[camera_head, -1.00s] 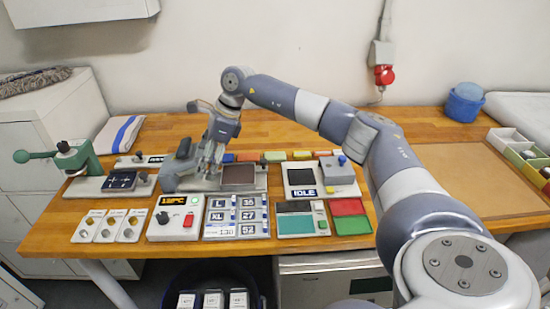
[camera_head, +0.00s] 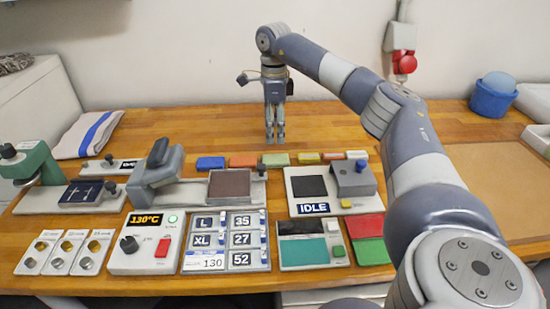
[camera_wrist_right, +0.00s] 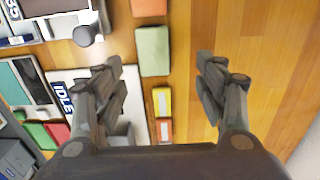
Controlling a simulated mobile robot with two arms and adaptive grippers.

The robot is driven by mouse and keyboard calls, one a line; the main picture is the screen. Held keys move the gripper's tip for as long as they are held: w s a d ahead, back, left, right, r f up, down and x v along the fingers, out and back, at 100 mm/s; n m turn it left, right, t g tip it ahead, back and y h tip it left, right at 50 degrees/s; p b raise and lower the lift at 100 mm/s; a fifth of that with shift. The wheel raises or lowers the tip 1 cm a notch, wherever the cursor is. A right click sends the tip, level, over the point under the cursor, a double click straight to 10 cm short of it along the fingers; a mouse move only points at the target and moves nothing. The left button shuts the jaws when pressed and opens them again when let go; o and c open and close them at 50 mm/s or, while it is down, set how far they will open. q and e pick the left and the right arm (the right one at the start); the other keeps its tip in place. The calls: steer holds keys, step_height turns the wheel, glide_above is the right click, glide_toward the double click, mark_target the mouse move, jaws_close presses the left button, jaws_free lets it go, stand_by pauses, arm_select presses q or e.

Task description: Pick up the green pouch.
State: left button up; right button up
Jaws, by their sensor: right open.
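The green pouch (camera_head: 276,159) lies flat on the wooden table, in a row of small coloured pouches behind the devices. In the right wrist view the green pouch (camera_wrist_right: 152,50) shows between the two fingertips, nearer the left one. My right gripper (camera_head: 275,138) points down, open and empty, just behind the green pouch in the head view. The open fingers also frame the wrist view (camera_wrist_right: 160,64). I cannot tell the exact height of the fingertips above the table. My left gripper is not in view.
An orange pouch (camera_head: 243,160) lies left of the green one and a yellow pouch (camera_head: 308,158) right of it, with small gaps. A heat press (camera_head: 158,177) and an IDLE device (camera_head: 334,188) stand in front. The table behind the row is clear.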

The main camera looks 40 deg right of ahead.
glide_above(274, 159)
step_height(274, 159, down, 4)
steer(key=shift+f+p, duration=0.1)
steer(key=shift+p, duration=0.25)
step_height(274, 159, down, 4)
steer(key=shift+f+p, duration=0.2)
steer(key=shift+p, duration=0.35)
steer(key=shift+f, duration=0.2)
steer(key=c, duration=1.1)
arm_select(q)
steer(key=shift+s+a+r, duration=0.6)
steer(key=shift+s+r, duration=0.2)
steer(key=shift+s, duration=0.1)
